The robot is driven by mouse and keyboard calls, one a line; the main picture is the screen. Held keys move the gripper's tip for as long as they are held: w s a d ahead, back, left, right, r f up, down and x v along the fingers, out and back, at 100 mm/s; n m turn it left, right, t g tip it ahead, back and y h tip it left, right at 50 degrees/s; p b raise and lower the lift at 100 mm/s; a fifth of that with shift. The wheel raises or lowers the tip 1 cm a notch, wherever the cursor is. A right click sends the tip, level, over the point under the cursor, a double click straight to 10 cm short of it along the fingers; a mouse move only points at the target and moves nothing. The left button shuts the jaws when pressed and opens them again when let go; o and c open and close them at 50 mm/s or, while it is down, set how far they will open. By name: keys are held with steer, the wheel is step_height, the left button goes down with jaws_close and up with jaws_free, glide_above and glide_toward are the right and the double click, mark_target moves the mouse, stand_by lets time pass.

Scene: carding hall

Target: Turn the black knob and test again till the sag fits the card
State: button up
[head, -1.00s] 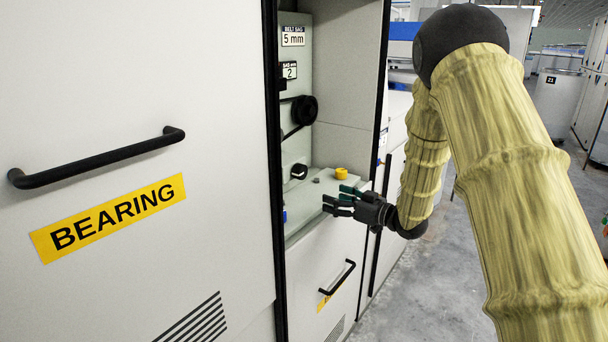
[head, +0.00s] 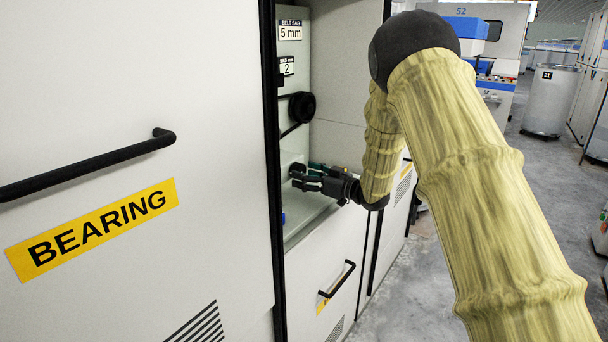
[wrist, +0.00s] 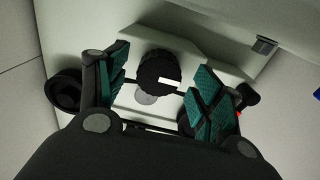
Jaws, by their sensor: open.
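The black knob (wrist: 158,68) has a white mark on its face and sits on a pale plate in the wrist view. In the head view the knob (head: 297,170) is partly hidden by my fingertips. My gripper (wrist: 160,88) is open, with one green-padded finger on each side of the knob; I cannot tell whether either touches it. In the head view my gripper (head: 312,177) is inside the cabinet bay. The card (head: 290,30) reads "BELT SAG 5 mm". The sag display (head: 287,66) below it shows 2.
A black pulley (head: 301,106) with a belt is above the knob. The BEARING door (head: 130,110) with its black handle stands close at left. A lower panel (head: 315,275) with a handle is under the bay. The grey floor at right is open.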

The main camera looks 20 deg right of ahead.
steer(key=shift+w+a, duration=0.3)
steer(key=shift+w, duration=0.1)
steer(key=c, duration=1)
